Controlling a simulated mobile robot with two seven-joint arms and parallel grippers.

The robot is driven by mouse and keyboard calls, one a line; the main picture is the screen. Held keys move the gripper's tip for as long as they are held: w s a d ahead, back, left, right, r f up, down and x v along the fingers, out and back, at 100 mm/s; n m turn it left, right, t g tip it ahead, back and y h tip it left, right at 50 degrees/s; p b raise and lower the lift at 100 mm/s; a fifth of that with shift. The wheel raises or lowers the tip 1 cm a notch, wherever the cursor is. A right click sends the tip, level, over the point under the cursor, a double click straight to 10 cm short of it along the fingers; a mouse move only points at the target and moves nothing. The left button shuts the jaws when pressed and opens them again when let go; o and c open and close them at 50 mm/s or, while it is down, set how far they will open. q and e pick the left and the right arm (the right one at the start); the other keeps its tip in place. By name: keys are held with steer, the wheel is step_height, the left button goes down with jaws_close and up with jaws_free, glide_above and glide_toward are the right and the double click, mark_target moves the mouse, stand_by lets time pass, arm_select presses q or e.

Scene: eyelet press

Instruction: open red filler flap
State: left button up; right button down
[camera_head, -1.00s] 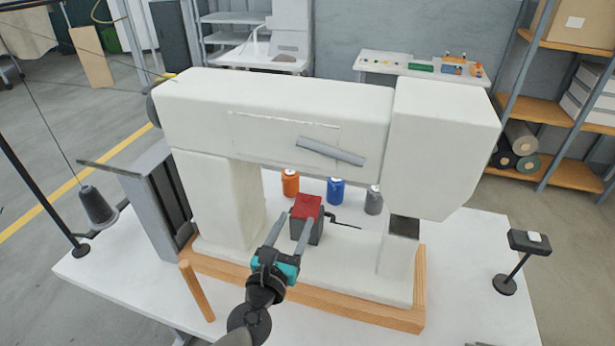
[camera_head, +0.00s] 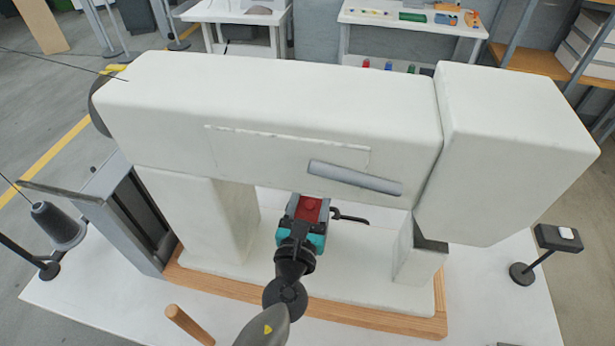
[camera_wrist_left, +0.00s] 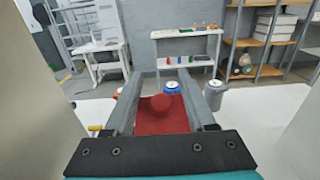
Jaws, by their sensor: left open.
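The red filler flap (camera_head: 309,208) is under the arm of the white machine (camera_head: 270,105). The wrist view shows the red flap (camera_wrist_left: 160,122) with a round red knob (camera_wrist_left: 165,104) on it. My left gripper (camera_head: 310,202) is open, with one finger on each side of the flap. In the wrist view the two fingers of the left gripper (camera_wrist_left: 159,78) stand left and right of the knob, with a gap around it. The dark box under the flap is mostly hidden by the gripper. My right gripper is not in view.
The machine's upper arm hangs close above and behind the gripper, with a pillar on each side. A dark bent rod (camera_head: 350,217) is right of the flap. Blue (camera_wrist_left: 171,88) and grey (camera_wrist_left: 213,93) spools stand beyond.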

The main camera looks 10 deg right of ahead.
arm_select(q)
steer(key=shift+d, duration=0.1)
jaws_close()
stand_by(0.5)
